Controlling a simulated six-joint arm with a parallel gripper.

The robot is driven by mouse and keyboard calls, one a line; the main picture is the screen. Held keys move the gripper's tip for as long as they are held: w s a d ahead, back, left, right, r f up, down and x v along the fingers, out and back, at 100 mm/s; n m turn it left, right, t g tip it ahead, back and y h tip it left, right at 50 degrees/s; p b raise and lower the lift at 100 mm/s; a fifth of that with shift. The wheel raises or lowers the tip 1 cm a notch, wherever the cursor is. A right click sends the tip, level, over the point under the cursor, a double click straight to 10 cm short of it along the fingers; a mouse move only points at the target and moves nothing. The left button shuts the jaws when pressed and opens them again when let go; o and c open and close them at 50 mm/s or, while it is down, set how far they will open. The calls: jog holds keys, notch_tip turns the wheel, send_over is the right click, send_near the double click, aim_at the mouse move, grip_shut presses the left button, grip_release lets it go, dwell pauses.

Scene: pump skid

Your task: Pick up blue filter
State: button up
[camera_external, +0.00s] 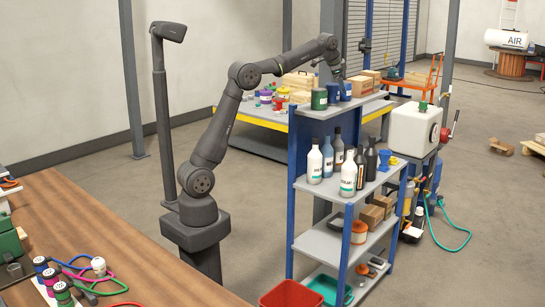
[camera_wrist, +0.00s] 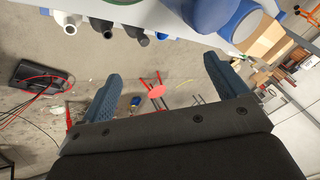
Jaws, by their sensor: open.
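On the shelf's top board, a green can-shaped filter (camera_external: 319,99) stands at the left with a blue filter (camera_external: 331,92) beside it and another blue item (camera_external: 346,91) to the right. My gripper (camera_external: 339,74) is just above the blue ones, partly hard to make out. In the wrist view my gripper (camera_wrist: 160,66) has its two fingers wide apart with nothing between them. A large blue rounded body (camera_wrist: 200,14) and a blue-rimmed item with a pale face (camera_wrist: 244,25) sit at the top edge, beyond the fingertips and cut off by the frame.
The blue-framed shelf (camera_external: 345,110) holds several bottles (camera_external: 347,175) on its middle board. Cardboard boxes (camera_external: 362,86) stand right of the filters. A white tank (camera_external: 413,130) is right of the shelf. A red bin (camera_external: 291,294) stands at the shelf's foot.

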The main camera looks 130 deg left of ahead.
aim_at(332, 92)
jog(key=s+d+r+n+t, duration=0.2)
jog(key=s+r+n, duration=0.45)
jog(key=s, duration=0.55)
jog(key=shift+m, duration=0.45)
jog(key=x, duration=1.7)
jog(key=shift+w+d, duration=0.1)
jog(key=shift+w, duration=0.2)
jog(key=c, duration=1.3)
